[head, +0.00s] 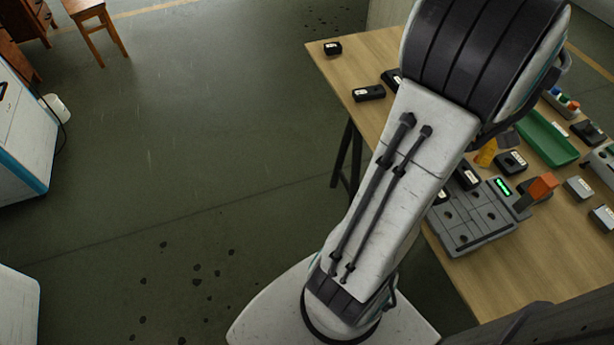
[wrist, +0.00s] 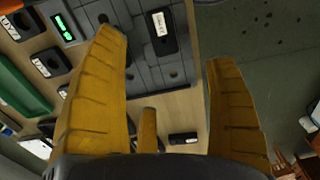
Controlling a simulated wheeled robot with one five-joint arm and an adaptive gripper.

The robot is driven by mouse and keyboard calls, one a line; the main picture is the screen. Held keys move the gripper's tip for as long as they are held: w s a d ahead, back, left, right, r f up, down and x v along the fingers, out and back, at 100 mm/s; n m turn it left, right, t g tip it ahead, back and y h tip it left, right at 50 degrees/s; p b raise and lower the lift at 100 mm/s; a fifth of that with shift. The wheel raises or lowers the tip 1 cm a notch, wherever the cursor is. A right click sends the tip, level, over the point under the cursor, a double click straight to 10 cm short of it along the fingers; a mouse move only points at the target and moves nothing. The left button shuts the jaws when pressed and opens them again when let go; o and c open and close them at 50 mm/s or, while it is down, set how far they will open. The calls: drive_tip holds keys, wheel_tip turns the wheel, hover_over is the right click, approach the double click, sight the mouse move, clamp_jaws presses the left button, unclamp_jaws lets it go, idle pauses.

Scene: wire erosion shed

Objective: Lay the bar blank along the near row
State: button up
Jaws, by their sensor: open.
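A grey fixture plate (head: 468,222) with square pads and dark holes lies on the wooden table, partly behind my arm. It also shows at the top of the wrist view (wrist: 178,72). A black labelled block (wrist: 163,35) lies on or over the plate there. In the head view only a bit of yellow finger (head: 486,153) shows beside my arm, near the plate's far side. I cannot tell which piece is the bar blank; the label text is too small to read.
An orange block (head: 543,186) stands beside the plate's green-lit display (head: 502,187). A green tray (head: 547,138) lies behind it. Several black and grey labelled blocks are scattered around. A black block (head: 368,93) lies near the table's left edge. The plate's near side has bare wood.

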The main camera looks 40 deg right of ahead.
drive_tip(key=w+a+r+n, duration=0.2)
drive_tip(key=w+a, duration=1.1)
drive_tip(key=a, duration=0.1)
drive_tip(key=a+f+n+t, duration=0.1)
drive_tip(key=a+t, duration=0.1)
drive_tip(key=a, duration=1.6)
drive_tip(key=shift+s+a+f+t, duration=0.2)
drive_tip(key=shift+t, duration=0.2)
drive_tip(key=shift+r, duration=0.1)
drive_tip(key=w+p+v, duration=0.2)
drive_tip(key=p+v, duration=0.8)
drive_tip(key=shift+r+t, duration=0.3)
drive_tip(key=shift+r, duration=0.2)
